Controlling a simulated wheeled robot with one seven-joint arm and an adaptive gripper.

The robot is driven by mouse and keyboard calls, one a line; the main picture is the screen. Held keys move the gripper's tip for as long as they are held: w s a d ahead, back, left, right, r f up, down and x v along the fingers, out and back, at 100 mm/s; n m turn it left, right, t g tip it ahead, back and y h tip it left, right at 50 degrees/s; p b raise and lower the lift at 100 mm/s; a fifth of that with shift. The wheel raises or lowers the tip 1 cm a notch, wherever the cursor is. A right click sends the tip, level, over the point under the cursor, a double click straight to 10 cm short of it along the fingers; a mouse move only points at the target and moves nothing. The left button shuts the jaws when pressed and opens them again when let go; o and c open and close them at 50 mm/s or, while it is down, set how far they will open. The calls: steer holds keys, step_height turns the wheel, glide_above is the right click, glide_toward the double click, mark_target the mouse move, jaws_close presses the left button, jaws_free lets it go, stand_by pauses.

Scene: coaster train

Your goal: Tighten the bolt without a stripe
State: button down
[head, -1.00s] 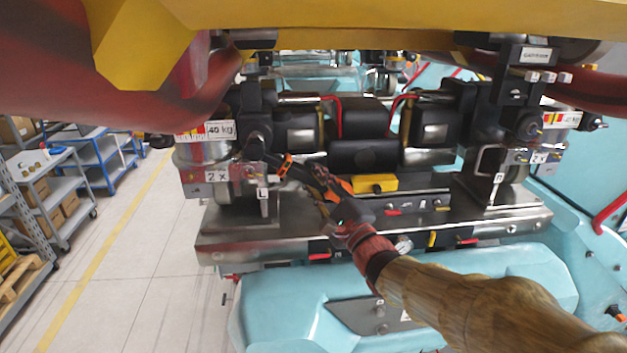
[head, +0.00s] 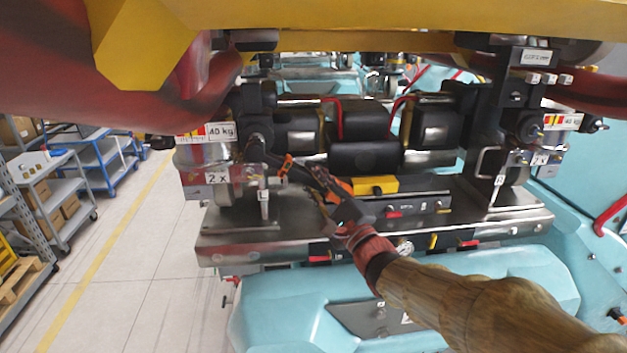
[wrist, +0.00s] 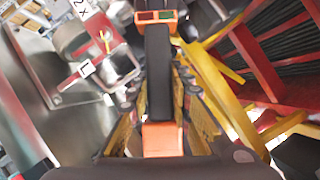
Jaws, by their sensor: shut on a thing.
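My gripper (head: 333,190) is shut on a long black tool with orange parts (head: 302,173), likely a wrench. The tool slants up and left, its far end at the black block on the left of the machine, beside the "40 kg" label. In the wrist view, the tool's black bar (wrist: 158,75) runs between the fingers of my gripper (wrist: 160,98), with an orange block near the palm and an orange part with a small greenish panel further out. The tool's far end is out of the wrist view. No bolt or stripe can be made out clearly; the tool may cover the bolt.
A yellow beam (head: 380,18) hangs above. Turquoise body panels (head: 290,300) lie below. Open floor (head: 130,260) and shelves (head: 60,195) are at left.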

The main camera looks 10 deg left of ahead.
steer(key=shift+w+a+r, duration=0.1)
steer(key=shift+w+r, duration=0.05)
steer(key=shift+w, duration=0.3)
steer(key=shift+w+a+r, duration=0.1)
steer(key=shift+w, duration=0.3)
stand_by(2.6)
steer(key=shift+s, duration=0.15)
steer(key=shift+s+d+b, duration=0.25)
steer(key=shift+s+b, duration=0.05)
steer(key=shift+s, duration=0.75)
steer(key=shift+s+d+b, duration=0.25)
steer(key=shift+s, duration=0.75)
